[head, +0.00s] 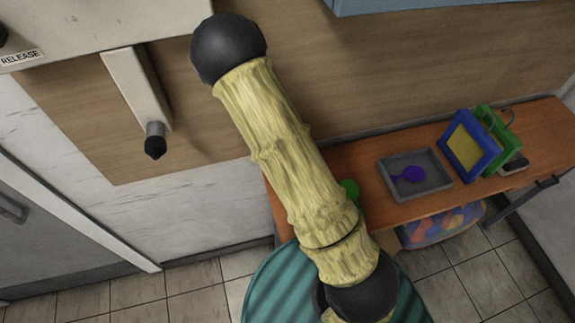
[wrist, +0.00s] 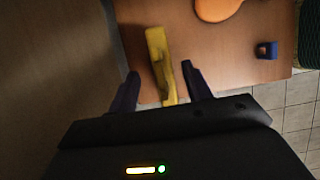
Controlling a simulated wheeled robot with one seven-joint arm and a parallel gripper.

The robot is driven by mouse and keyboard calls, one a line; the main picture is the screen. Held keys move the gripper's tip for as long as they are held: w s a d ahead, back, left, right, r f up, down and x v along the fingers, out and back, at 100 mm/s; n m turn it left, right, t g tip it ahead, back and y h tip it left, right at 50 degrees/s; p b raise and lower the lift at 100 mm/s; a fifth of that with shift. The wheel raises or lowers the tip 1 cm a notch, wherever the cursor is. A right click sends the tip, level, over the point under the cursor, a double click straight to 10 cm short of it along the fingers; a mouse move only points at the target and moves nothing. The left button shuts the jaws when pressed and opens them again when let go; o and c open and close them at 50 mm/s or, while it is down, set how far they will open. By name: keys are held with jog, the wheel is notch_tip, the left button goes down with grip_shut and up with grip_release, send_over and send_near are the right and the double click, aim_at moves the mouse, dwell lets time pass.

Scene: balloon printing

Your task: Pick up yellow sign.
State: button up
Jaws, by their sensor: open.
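In the wrist view, a long yellow piece (wrist: 161,60), which looks like the yellow sign, lies on a brown wooden surface. My gripper (wrist: 159,70) is open, with one dark finger to the left of the yellow piece and one to its right. Its near end lies between the fingers, and I see a gap on the left; on the right, I cannot tell whether the finger touches it. In the head view I cannot make out this piece or my gripper; my arm covers part of the table.
The wooden table (head: 335,163) holds a grey tray (head: 440,178) with a purple item, a blue frame (head: 487,157) with a yellow panel, and a green frame (head: 505,137). The wrist view shows an orange rounded item (wrist: 216,9) and a small blue item (wrist: 266,50). A lever (head: 136,88) hangs at left.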

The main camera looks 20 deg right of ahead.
jog(key=shift+p+x, duration=0.6)
jog(key=shift+x, duration=1.25)
jog(key=shift+s+a, duration=0.15)
jog(key=shift+c, duration=0.4)
grip_shut()
